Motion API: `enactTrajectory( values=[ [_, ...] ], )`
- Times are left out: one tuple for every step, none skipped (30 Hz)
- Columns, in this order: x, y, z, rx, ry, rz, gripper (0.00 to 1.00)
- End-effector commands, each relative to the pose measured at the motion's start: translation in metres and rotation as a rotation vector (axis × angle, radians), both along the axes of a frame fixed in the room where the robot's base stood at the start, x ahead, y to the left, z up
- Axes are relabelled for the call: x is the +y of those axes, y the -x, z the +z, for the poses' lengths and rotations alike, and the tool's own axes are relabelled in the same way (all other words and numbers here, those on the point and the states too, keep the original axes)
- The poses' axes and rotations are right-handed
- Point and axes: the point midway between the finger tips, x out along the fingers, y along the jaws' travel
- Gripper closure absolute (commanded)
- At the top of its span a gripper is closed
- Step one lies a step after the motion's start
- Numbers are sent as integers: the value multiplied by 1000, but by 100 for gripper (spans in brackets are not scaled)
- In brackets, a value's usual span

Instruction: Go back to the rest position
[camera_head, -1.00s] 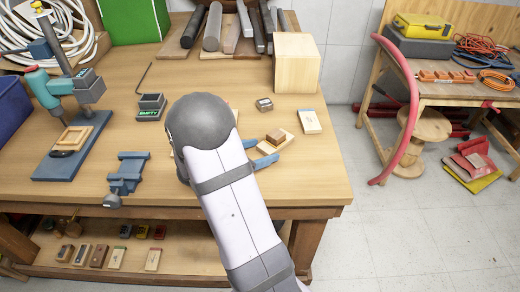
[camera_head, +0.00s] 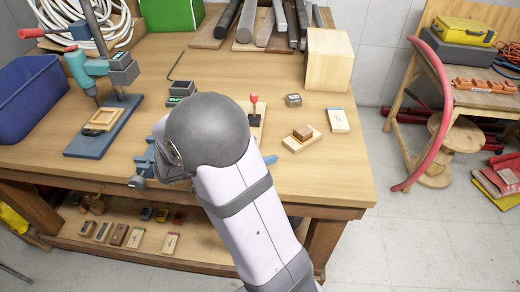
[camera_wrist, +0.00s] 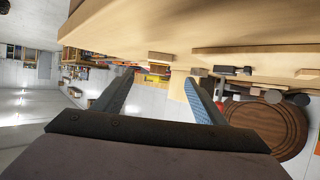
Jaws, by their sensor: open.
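My gripper shows in the wrist view (camera_wrist: 160,86) with its two fingers spread wide and nothing between them. In the head view my own arm hides most of it; one blue finger (camera_head: 269,160) sticks out to the right of the arm, over the table's front part. A brown block on a light wood piece (camera_head: 302,133) lies on the table, up and to the right of that finger and apart from it. No marked rest place shows.
The wooden table (camera_head: 325,180) holds a blue vice (camera_head: 145,163), partly behind my arm, a red-knobbed lever (camera_head: 254,100), a drill stand (camera_head: 100,128) and a large wooden block (camera_head: 329,60). A red hose (camera_head: 440,130) arches at the right. The table's front right is clear.

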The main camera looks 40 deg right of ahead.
Motion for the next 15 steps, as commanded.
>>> enactTrajectory(
  values=[
    [0, 0, 0, 0, 0, 0, 35],
    [0, 0, 0, 0, 0, 0, 35],
    [0, 0, 0, -1, 0, 0, 35],
    [0, 0, 0, -1, 0, 0, 35],
    [0, 0, 0, -1, 0, 0, 35],
    [0, 0, 0, -1, 0, 0, 35],
    [0, 0, 0, -1, 0, 0, 35],
    [0, 0, 0, -1, 0, 0, 35],
    [0, -1, 0, -2, -1, 2, 35],
    [0, -2, 0, -6, -2, 7, 35],
    [0, -4, 0, -11, -4, 15, 35],
    [0, -8, 1, -22, -7, 32, 35],
    [0, -13, 1, -35, -12, 50, 35],
    [1, -18, 2, -50, -17, 74, 35],
    [2, -28, 3, -74, -28, 112, 35]
  ],
)
